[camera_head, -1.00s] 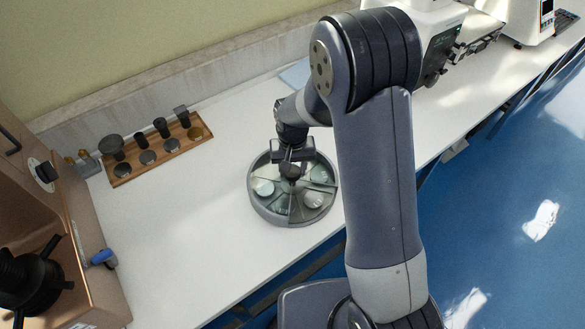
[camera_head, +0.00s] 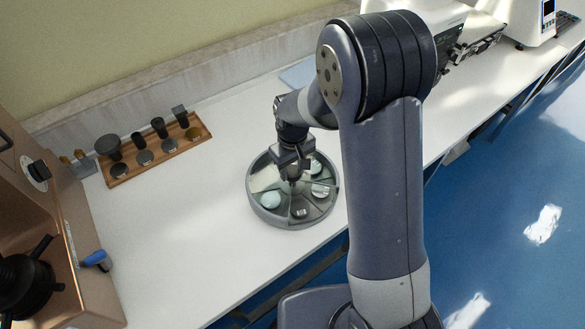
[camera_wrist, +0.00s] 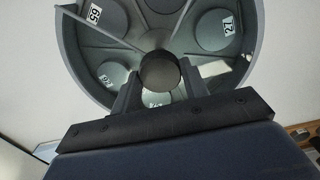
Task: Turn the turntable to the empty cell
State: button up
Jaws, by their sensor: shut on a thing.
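The turntable (camera_head: 257,207) is a round grey tray split into wedge cells, standing on the white bench. Several cells hold round discs, and in the wrist view (camera_wrist: 72,50) some discs show number labels, such as 65 and 27. One cell at the turntable's left back (camera_head: 262,180) looks bare in the head view. My gripper (camera_head: 293,178) is over the turntable's centre, pointing down. In the wrist view my gripper (camera_wrist: 160,88) is shut on the dark round centre knob (camera_wrist: 160,70). The cells under the fingers are partly hidden.
A wooden rack (camera_head: 160,156) with dark cylinders and discs stands at the back left of the bench (camera_head: 190,230). A brown machine (camera_head: 60,215) is at the left edge. White instruments (camera_head: 522,20) stand at the back right. The bench left of the turntable is clear.

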aim_at(293, 171)
jog(key=shift+n+b, duration=0.5)
jog(key=shift+n, duration=1.7)
jog(key=o, duration=1.4)
notch_tip(293, 171, up, 11)
jog(key=shift+f+b, duration=0.1)
jog(key=shift+b, duration=0.25)
